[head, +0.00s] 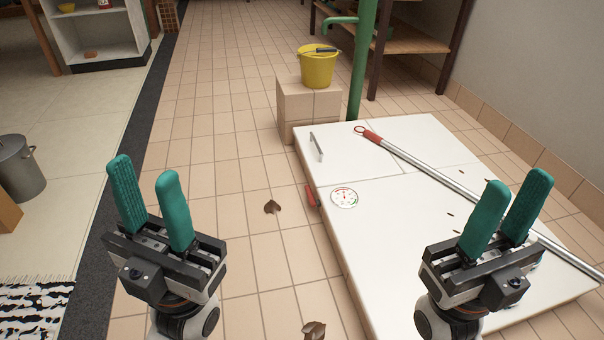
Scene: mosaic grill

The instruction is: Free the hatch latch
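A low white slab-like platform (375,240) lies right of centre, with seams dividing its top into panels. A thin grey handle (316,147) stands near its far left edge. A small red part (312,196) sits at its left edge, beside a round white dial (344,197); I cannot tell whether the red part is the latch. A long metal pole (440,178) with a red end lies across the top. My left gripper (144,172) is open and empty, left of the platform. My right gripper (518,182) is open and empty, over the platform's near right and hiding part of it.
A yellow bucket (318,68) stands on a tiled block (305,105) behind the platform, near a green pipe (362,60). A wooden shelf (410,45) stands at the back. Brown leaves (272,207) lie on the tiled floor. A grey bin (20,168) is at left.

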